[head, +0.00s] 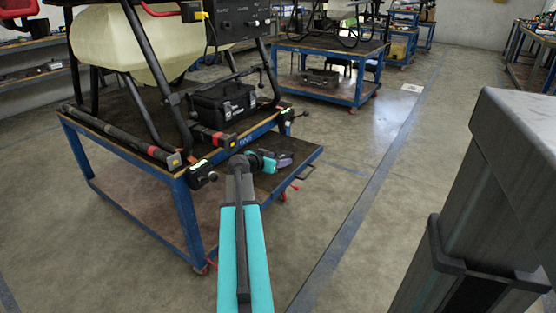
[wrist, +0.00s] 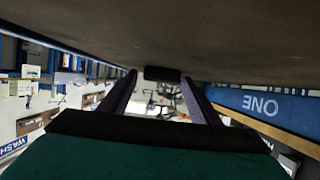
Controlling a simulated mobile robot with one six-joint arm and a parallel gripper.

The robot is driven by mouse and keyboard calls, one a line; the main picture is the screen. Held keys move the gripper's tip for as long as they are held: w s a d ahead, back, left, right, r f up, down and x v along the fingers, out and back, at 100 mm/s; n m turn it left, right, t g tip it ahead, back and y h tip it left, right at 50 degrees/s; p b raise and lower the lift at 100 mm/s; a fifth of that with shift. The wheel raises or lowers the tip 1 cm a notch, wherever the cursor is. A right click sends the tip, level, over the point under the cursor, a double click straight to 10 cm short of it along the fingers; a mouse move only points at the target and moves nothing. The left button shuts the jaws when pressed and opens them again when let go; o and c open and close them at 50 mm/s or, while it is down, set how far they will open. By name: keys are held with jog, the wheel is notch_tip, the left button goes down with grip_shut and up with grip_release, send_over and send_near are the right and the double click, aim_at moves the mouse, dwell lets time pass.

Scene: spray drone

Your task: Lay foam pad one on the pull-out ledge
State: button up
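The pull-out ledge (head: 314,154) is a dark flat panel extending from the end of the blue cart marked ONE. My gripper (head: 287,160) is low over it in the head view. In the wrist view the picture is upside down, and the ledge's dark brown surface (wrist: 200,35) fills the top. My gripper's two fingers (wrist: 160,84) are spread apart there. A small dark block (wrist: 162,74) shows between the fingertips against the ledge and looks like the foam pad. A narrow gap shows on its left side. I cannot make out the pad in the head view.
The blue cart (head: 182,200) carries a drone frame with a pale tank (head: 110,45) and a black case (head: 222,104). The ledge has a handle (head: 306,173) on its outer edge. A second blue cart (head: 330,90) stands behind.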

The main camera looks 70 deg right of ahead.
jog(key=shift+r, duration=0.15)
jog(key=shift+a+r+p, duration=0.1)
jog(key=shift+a+p, duration=0.1)
jog(key=shift+p, duration=0.1)
jog(key=p+v, duration=0.2)
jog(key=v, duration=0.9)
jog(key=shift+w+a, duration=0.1)
jog(key=shift+a, duration=0.2)
dwell(0.6)
